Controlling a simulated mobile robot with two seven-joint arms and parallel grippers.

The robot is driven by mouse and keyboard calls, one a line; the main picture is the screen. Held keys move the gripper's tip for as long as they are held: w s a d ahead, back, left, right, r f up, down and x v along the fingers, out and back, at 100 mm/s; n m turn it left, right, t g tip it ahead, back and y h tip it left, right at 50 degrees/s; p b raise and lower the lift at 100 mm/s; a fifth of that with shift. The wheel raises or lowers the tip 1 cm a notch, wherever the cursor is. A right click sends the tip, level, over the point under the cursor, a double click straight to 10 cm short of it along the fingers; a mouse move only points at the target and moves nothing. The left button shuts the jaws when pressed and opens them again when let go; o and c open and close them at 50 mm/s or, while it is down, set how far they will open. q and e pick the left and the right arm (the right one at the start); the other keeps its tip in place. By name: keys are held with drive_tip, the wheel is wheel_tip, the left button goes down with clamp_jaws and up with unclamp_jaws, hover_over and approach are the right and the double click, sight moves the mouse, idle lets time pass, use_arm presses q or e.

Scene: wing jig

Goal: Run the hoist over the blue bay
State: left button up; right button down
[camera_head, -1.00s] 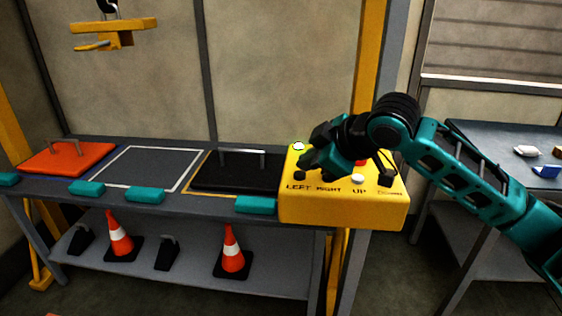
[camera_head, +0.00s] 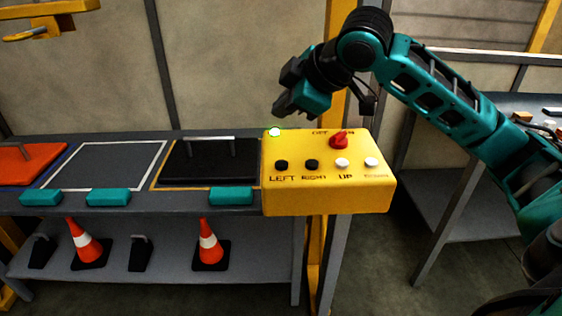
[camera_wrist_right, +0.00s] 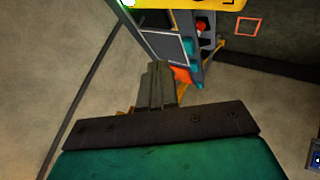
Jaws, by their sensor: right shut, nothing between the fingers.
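The yellow hoist (camera_head: 50,22) hangs at the top left of the head view, partly cut off. The yellow control box (camera_head: 325,200) has two black buttons, LEFT (camera_head: 282,164) and RIGHT (camera_head: 312,164), two white buttons, the first marked UP (camera_head: 342,163), and a red switch (camera_head: 339,141). A pale green lamp (camera_head: 274,132) glows on its back left corner. My left gripper is out of view.
The middle bay (camera_head: 105,165), outlined in white, is empty. A black plate (camera_head: 210,165) with a handle lies in the yellow-outlined bay. Teal blocks (camera_head: 108,197) line the bench front. Cones (camera_head: 209,240) stand on the shelf below. Another table (camera_head: 430,170) stands at the right.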

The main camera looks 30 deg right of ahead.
drive_tip(key=f, duration=0.1)
drive_tip(key=b, duration=0.6)
hover_over(284, 165)
wheel_tip(284, 165, down, 7)
drive_tip(key=shift+r, duration=0.2)
drive_tip(key=shift+f, duration=0.45)
idle(0.8)
drive_tip(key=shift+f, duration=0.15)
drive_tip(key=shift+f, duration=0.3)
idle(0.3)
